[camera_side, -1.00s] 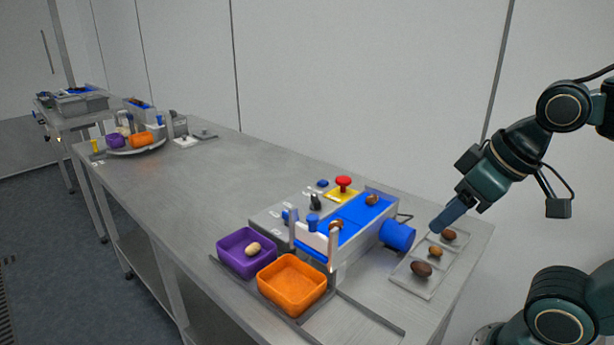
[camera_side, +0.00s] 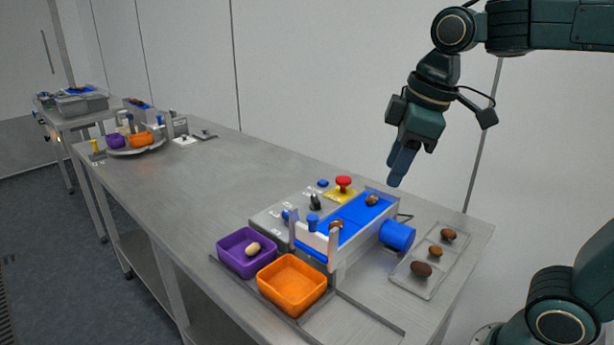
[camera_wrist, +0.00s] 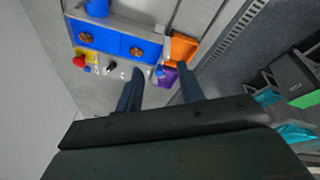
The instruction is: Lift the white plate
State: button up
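My gripper (camera_side: 398,175) hangs in the air above and to the right of the belt, pointing down, well clear of the plate. In the wrist view my gripper (camera_wrist: 160,70) has its two fingers spread apart with nothing between them. The plate is too small there to make out clearly.
A purple bin (camera_side: 236,261) holding a pale date and an empty orange bin (camera_side: 272,290) stand before the belt. A clear tray (camera_side: 408,283) with brown dates lies at right. A control box with a red button (camera_side: 343,182) stands behind. The table's middle (camera_side: 215,185) is clear.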

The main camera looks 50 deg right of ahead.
jog(key=w+a+n+g, duration=0.1)
jog(key=w+n, duration=0.3)
jog(key=w, duration=0.3)
jog(key=n+g, duration=0.2)
jog(key=n, duration=0.3)
send_over(312, 217)
jog(key=shift+f, duration=0.4)
notch_tip(312, 217, down, 14)
jog(key=shift+r, duration=0.1)
